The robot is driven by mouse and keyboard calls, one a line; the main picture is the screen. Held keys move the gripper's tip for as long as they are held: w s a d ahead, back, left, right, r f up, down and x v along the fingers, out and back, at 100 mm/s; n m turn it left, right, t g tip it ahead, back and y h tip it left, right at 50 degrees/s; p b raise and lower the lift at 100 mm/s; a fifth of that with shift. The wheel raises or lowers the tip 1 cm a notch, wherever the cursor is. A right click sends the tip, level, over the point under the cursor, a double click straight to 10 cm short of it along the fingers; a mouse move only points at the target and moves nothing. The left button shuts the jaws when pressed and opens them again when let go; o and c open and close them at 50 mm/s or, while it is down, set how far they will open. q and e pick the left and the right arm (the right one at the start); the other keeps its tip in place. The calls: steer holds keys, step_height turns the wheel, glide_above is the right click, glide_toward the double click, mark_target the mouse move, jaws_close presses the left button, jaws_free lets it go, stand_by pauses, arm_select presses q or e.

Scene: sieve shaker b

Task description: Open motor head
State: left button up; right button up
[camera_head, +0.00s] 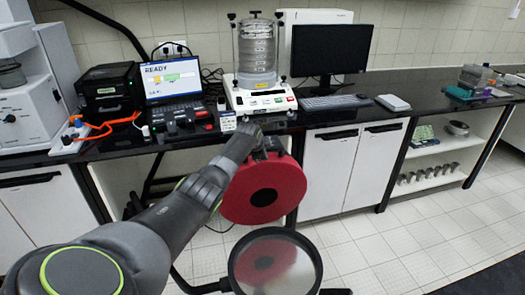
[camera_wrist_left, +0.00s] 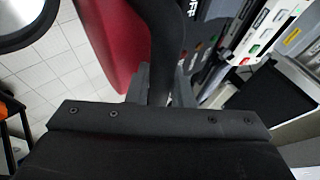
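A red round body with a dark centre (camera_head: 290,190), which looks like the motor head, stands in front of the bench. Its underside or face is turned toward me. My left gripper (camera_head: 262,150) is at its upper edge. In the left wrist view, the red body (camera_wrist_left: 108,40) is at left, and the grey fingers (camera_wrist_left: 158,85) sit on both sides of a black bar (camera_wrist_left: 166,45), seemingly a handle; they appear closed on it. In front of the red body is a black-rimmed round bowl-like part (camera_head: 275,265). My right gripper is not in view.
The bench (camera_head: 340,113) behind carries a sieve shaker (camera_head: 258,85), a laptop (camera_head: 172,80), a monitor (camera_head: 333,48) and a keyboard (camera_head: 335,103). White cabinets (camera_head: 330,170) are below. The tiled floor (camera_head: 420,240) at right is clear.

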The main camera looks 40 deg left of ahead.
arm_select(q)
steer(key=o, duration=0.4)
steer(key=shift+s, duration=0.1)
steer(key=shift+p+v, duration=0.3)
steer(key=shift+v, duration=1.25)
steer(key=b+v, duration=0.1)
steer(key=v, duration=1.3)
steer(key=shift+r+b, duration=0.15)
steer(key=shift+b, duration=0.15)
